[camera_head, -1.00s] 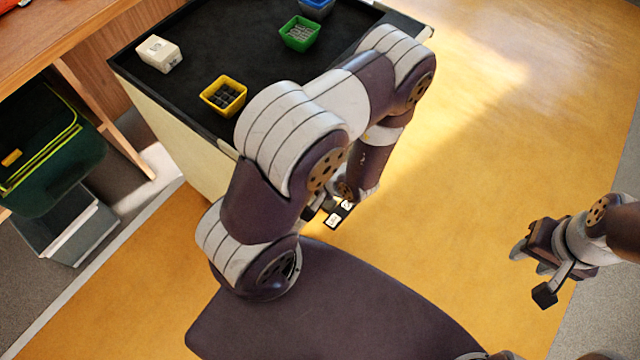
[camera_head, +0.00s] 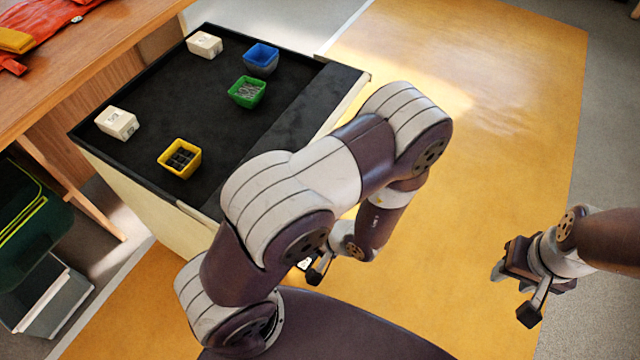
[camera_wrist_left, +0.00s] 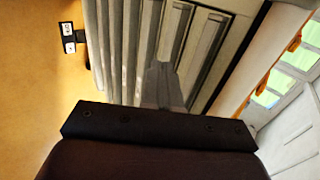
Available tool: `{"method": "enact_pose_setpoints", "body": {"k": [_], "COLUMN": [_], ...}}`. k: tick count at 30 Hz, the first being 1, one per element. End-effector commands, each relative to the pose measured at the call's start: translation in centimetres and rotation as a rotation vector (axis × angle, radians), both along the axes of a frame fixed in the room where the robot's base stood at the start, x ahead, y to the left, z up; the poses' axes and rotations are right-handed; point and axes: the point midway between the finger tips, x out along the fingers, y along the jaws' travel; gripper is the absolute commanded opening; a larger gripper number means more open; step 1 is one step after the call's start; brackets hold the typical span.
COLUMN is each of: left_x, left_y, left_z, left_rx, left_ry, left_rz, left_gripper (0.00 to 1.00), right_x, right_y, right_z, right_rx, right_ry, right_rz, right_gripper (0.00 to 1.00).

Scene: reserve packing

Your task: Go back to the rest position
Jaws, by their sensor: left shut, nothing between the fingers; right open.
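My left arm reaches across the head view, and its gripper (camera_head: 318,268) hangs low beside the black-topped cart (camera_head: 290,128), partly hidden behind my own arm. In the left wrist view the left gripper's fingers (camera_wrist_left: 163,82) are together with nothing between them, in front of a ribbed pale panel (camera_wrist_left: 128,50). My right gripper (camera_head: 514,290) is at the right of the head view, over the floor, open and empty, clear of everything.
The cart carries a yellow bin (camera_head: 180,158), a green bin (camera_head: 247,92), a blue bin (camera_head: 261,58) and two white boxes (camera_head: 117,123) (camera_head: 204,45). A wooden table (camera_head: 90,55) stands at left. A small black piece with white squares (camera_wrist_left: 69,38) shows left of the panel. Floor right is clear.

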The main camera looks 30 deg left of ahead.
Motion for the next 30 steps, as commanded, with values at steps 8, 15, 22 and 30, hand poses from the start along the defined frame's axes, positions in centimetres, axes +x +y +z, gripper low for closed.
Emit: {"method": "enact_pose_setpoints", "body": {"k": [8, 15, 22, 30], "left_x": [0.1, 0.7, -0.3, 1.5], "left_y": [-1.4, -12.8, -5.9, -3.5], "left_z": [-1.5, 4.3, 18.4, 21.5], "left_rx": [-0.107, -0.848, -0.834, -0.830], "left_ry": [-0.091, 0.009, 0.071, -0.072], "left_rz": [0.082, 0.109, -0.016, 0.006], "left_gripper": [0.00, 0.00, 0.00, 0.00], "right_x": [0.0, 0.0, 0.0, 0.0], "right_y": [0.0, 0.0, 0.0, 0.0], "right_z": [0.0, 1.9, 4.5, 5.0], "right_rx": [0.000, 0.000, 0.000, 0.000], "right_ry": [0.000, 0.000, 0.000, 0.000], "right_rz": [0.000, 0.000, 0.000, 0.000], "right_gripper": [0.43, 0.43, 0.43, 0.43]}}
